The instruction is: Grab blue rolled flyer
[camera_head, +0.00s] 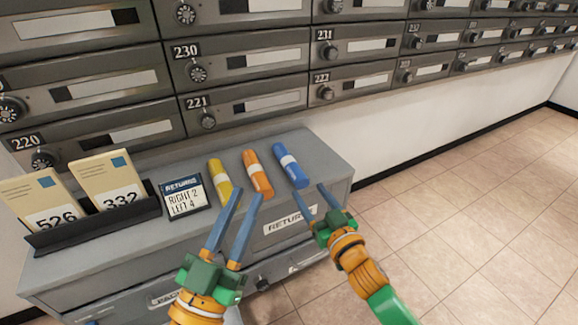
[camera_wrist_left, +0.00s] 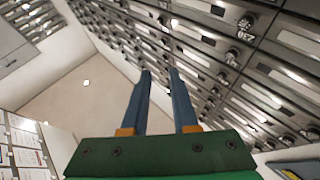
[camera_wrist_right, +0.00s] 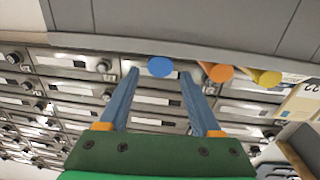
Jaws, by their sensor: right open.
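The blue rolled flyer (camera_head: 291,166) lies on the grey cabinet top with a white band around it, rightmost of three rolls. An orange roll (camera_head: 257,174) and a yellow roll (camera_head: 224,182) lie to its left. My right gripper (camera_head: 311,197) is open and empty, just in front of the blue flyer's near end. In the right wrist view the blue flyer's round end (camera_wrist_right: 160,67) shows between the fingertips, beyond them. My left gripper (camera_head: 248,193) is open and empty, in front of the yellow and orange rolls in the head view.
The grey cabinet (camera_head: 330,160) has a "RETURNS" label on its front. A small sign (camera_head: 183,193) and a dark holder (camera_head: 95,226) with envelopes stand on its left side. Mailboxes (camera_head: 250,103) line the wall behind. Tiled floor is clear at right.

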